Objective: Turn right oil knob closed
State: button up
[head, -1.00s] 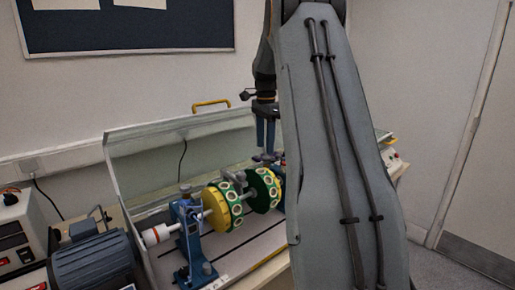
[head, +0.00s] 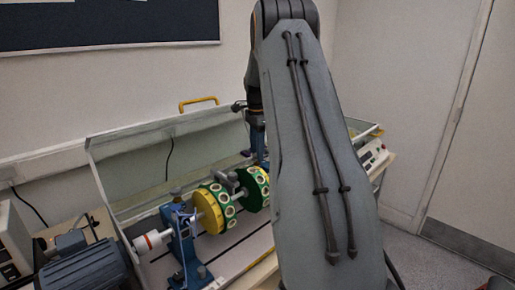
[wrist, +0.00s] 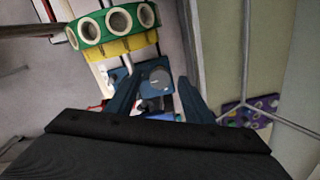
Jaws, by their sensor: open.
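In the wrist view a grey round knob (wrist: 160,77) sits on a blue bearing block (wrist: 121,75), beyond and between my fingertips. I take it as the right oil knob; in the head view that end of the shaft is hidden behind my arm. My gripper (wrist: 157,92) is open, with its two blue fingers apart and nothing held between them. In the head view the left bearing stand (head: 184,240) is blue with a grey knob (head: 176,192) on top. Whether a finger touches the right knob cannot be told.
A yellow and green rotor disc (head: 210,210) and a second green disc (head: 254,188) sit on the shaft. The disc also shows close to my fingers in the wrist view (wrist: 112,25). A clear cover (head: 125,165) with a yellow handle (head: 198,103) stands behind. A motor (head: 90,272) is at left.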

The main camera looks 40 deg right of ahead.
jog(key=shift+c, duration=0.2)
jog(key=c, duration=1)
jog(key=shift+n, duration=0.3)
jog(key=n, duration=0.4)
jog(key=shift+b, duration=0.3)
jog(key=n, duration=0.9)
jog(key=shift+d, duration=0.1)
jog(key=shift+n, duration=2.1)
